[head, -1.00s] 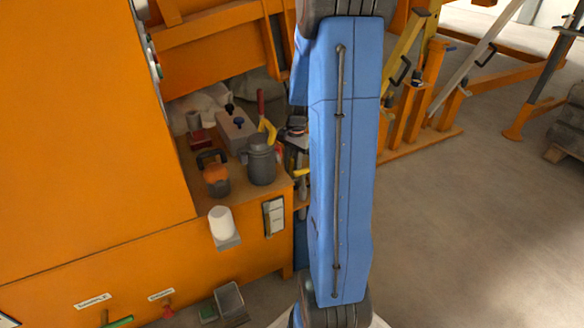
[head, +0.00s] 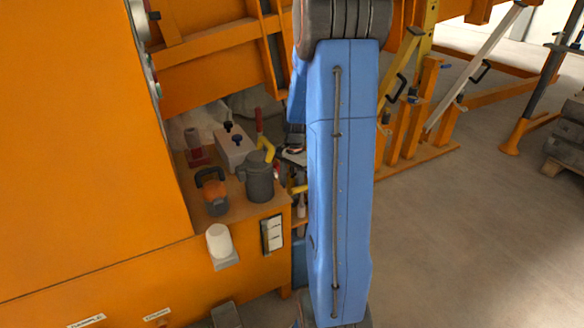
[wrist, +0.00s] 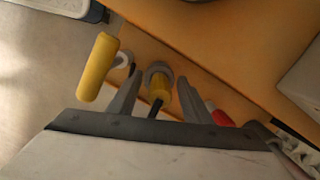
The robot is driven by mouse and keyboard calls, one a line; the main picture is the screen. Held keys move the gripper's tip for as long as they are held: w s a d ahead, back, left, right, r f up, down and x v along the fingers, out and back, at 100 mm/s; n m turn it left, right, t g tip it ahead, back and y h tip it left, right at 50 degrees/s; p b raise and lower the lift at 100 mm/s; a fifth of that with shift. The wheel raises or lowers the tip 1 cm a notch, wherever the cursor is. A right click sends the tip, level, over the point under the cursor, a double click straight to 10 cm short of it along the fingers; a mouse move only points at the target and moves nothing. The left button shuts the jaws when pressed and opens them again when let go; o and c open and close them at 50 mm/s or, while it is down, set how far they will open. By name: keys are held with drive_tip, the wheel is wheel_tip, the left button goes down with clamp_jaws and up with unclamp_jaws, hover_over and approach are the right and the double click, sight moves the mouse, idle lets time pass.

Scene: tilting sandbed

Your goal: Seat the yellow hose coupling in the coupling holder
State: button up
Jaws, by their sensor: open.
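In the wrist view, a yellow cylindrical piece with a grey ring, apparently the yellow hose coupling (wrist: 160,91), shows between the two fingers of my gripper (wrist: 158,100). The fingers are apart, one on each side of it, with visible gaps. A dark tip or stem points from it toward my gripper. I cannot tell whether the grey ring is part of the coupling or of the coupling holder, nor whether the coupling is seated. In the head view, my blue arm link hides much of this area; a small yellow part (head: 298,189) shows beside it.
A large yellow cylinder (wrist: 97,67) on a pale stem stands left of my fingers; a red part (wrist: 219,116) lies right. An orange panel (wrist: 220,35) is close beyond. On the orange bench stand a dark grey pot (head: 259,180), an orange-and-black item (head: 214,195) and a grey box (head: 236,150).

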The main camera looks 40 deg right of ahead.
wheel_tip(320, 180, up, 16)
drive_tip(key=d, duration=0.2)
drive_tip(key=shift+w+r, duration=0.15)
drive_tip(key=shift+r, duration=0.1)
idle(0.6)
